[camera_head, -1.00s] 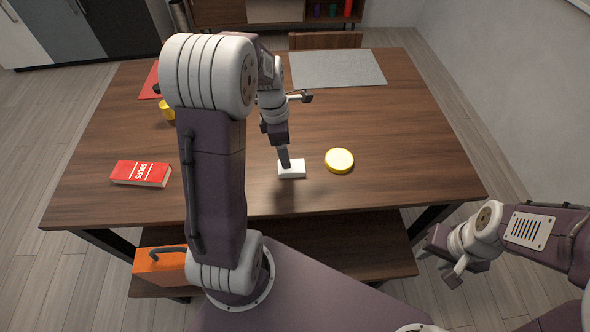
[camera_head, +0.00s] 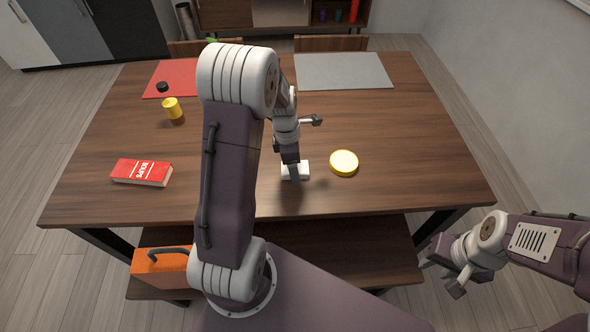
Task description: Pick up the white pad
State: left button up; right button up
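The white pad (camera_head: 303,168) lies on the wooden table, left of the yellow round tin. My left gripper (camera_head: 294,176) points down at the pad, and a finger covers part of it. The arm hides the finger gap, so I cannot tell whether it is open or shut on the pad. My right gripper (camera_head: 441,277) is off the table at the lower right, with its fingers apart and empty.
On the table (camera_head: 400,120) are the yellow round tin (camera_head: 344,162), a red book (camera_head: 142,172), a yellow cup (camera_head: 172,108), a red mat (camera_head: 178,71) and a grey mat (camera_head: 343,71). An orange toolbox (camera_head: 161,267) sits on the bench (camera_head: 330,252) in front.

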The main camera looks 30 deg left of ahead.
pick_arm(q)
jog(key=shift+f, duration=0.25)
dwell(0.3)
jog(key=c, duration=1.4)
jog(key=shift+c, duration=0.2)
jog(key=shift+r, duration=0.1)
notch_tip(320, 180, up, 4)
jog(key=shift+w+r+p, duration=0.1)
jog(key=shift+r+p, duration=0.15)
jog(key=shift+p, duration=0.45)
jog(key=w+d+r+p, duration=0.1)
jog(key=d+r+p, duration=0.1)
jog(key=d+r, duration=0.4)
jog(key=d, duration=0.5)
jog(key=shift+w+d+r, duration=0.3)
jog(key=shift+r, duration=0.1)
